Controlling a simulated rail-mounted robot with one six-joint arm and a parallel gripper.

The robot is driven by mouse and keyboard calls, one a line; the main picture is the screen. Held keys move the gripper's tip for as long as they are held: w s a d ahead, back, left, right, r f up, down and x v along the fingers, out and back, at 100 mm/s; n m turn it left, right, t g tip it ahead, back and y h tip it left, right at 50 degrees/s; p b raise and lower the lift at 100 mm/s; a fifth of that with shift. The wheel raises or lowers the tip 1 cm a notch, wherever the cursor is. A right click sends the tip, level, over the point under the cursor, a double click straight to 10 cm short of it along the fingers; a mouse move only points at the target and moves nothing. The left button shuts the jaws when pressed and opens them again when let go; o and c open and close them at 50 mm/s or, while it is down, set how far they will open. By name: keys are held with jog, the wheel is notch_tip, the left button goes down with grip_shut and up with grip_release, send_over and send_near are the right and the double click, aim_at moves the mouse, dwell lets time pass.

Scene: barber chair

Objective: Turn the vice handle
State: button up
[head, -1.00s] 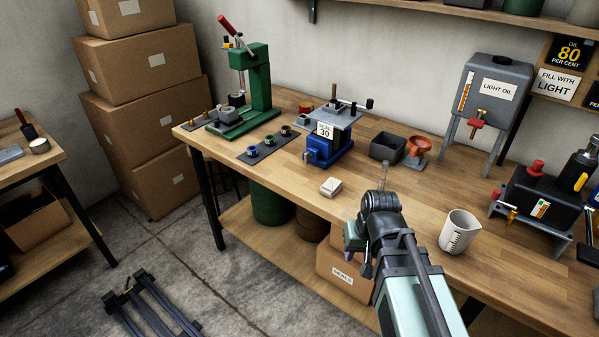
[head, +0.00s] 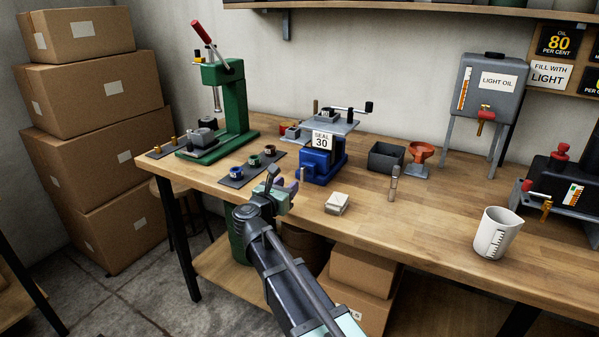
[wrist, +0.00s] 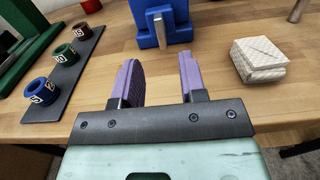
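The blue vice (head: 316,168) stands on the workbench, carrying a grey plate and a "SEAL 30" tag. In the head view this bar is too small to make out clearly. My gripper (head: 284,186) is in front of the vice, near the bench's front edge. In the wrist view, my gripper (wrist: 159,65) is open, its two purple fingers apart and empty. The bar lies beyond the fingertips, roughly between them, not touching.
Coloured rings (head: 253,161) sit on a dark strip left of the vice. A white folded stack (head: 337,203) lies to its right front. A grey bin (head: 386,156), an orange funnel (head: 422,152) and a measuring jug (head: 496,234) stand farther right. A green press (head: 222,105) is behind left.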

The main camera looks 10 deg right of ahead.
aim_at(302, 172)
jog(key=x, duration=1)
jog(key=shift+w, duration=0.15)
grip_shut()
